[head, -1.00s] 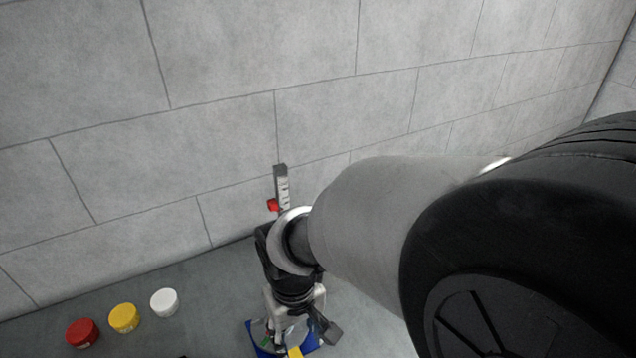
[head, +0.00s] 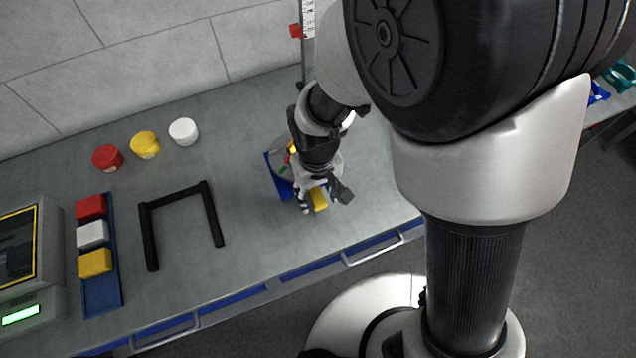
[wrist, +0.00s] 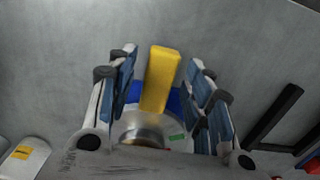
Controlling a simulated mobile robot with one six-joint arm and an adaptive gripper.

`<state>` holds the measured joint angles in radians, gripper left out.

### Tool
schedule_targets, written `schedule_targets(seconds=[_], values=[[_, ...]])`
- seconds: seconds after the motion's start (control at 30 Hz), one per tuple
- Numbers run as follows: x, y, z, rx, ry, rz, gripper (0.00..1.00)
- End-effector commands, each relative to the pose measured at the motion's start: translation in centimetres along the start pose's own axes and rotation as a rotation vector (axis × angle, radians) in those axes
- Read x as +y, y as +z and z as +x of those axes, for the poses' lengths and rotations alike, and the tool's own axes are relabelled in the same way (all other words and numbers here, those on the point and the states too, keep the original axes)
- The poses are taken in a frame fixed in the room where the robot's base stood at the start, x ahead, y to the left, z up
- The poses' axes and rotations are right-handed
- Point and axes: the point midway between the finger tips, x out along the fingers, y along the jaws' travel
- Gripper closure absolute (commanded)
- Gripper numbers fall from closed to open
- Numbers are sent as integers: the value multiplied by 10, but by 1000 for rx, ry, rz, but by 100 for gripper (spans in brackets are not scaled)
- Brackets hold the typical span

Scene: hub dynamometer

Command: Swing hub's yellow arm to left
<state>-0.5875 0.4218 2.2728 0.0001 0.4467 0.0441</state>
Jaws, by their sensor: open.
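The hub's yellow arm (wrist: 161,78) shows in the wrist view as a yellow bar between the two fingers of my open gripper (wrist: 158,90), with a gap on each side. In the head view the yellow arm's end (head: 319,199) shows below my gripper (head: 322,196), pointing toward the table's front edge. The hub (wrist: 142,134) is a round metal disc with a green mark on its right side, on a blue base (head: 281,176). My gripper and wrist hide much of the hub in the head view.
A black frame (head: 182,194) lies left of the hub. Farther left are a blue tray (head: 103,296) with red, white and yellow blocks, and a device with a green display (head: 20,315). Red (head: 107,157), yellow (head: 145,144) and white (head: 184,131) round pieces stand near the wall. A ruled post (head: 308,22) rises behind the hub.

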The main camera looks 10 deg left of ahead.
Motion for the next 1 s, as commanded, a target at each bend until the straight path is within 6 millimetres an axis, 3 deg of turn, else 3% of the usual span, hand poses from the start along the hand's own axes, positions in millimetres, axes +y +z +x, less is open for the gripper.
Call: schedule_targets(seconds=[0.13,0.83,1.0], values=[[0,0,0,0,0,0,53],[0,0,0,0,0,0,100],[0,0,0,0,0,0,100]])
